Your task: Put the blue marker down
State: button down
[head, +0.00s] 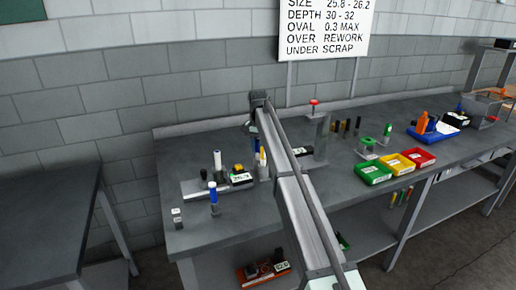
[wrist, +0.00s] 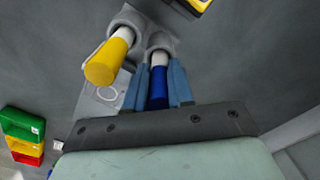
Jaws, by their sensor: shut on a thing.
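The blue marker (wrist: 158,88) is between the two blue-grey fingers of my gripper (wrist: 157,72) in the wrist view, and they are shut on it. Its white end is at the mouth of a grey round cup (wrist: 154,42); I cannot tell how deep it sits. A yellow marker (wrist: 108,62) stands in a neighbouring cup close to the left finger. In the head view the yellow marker (head: 263,156) shows beside my arm, which largely hides the gripper and the held marker. Another blue-topped item (head: 213,192) stands at the bench's front left.
Green (head: 371,173), yellow (head: 395,164) and red (head: 419,158) bins stand to the right on the bench. A white-topped cylinder (head: 217,160) and a labelled black block (head: 241,180) stand left of my arm. A red-topped stand (head: 316,125) is behind it.

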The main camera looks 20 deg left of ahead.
jog(key=shift+f, duration=0.1)
jog(key=c, duration=1)
grip_release()
notch_tip(320, 180, up, 12)
jog(key=shift+r, duration=0.15)
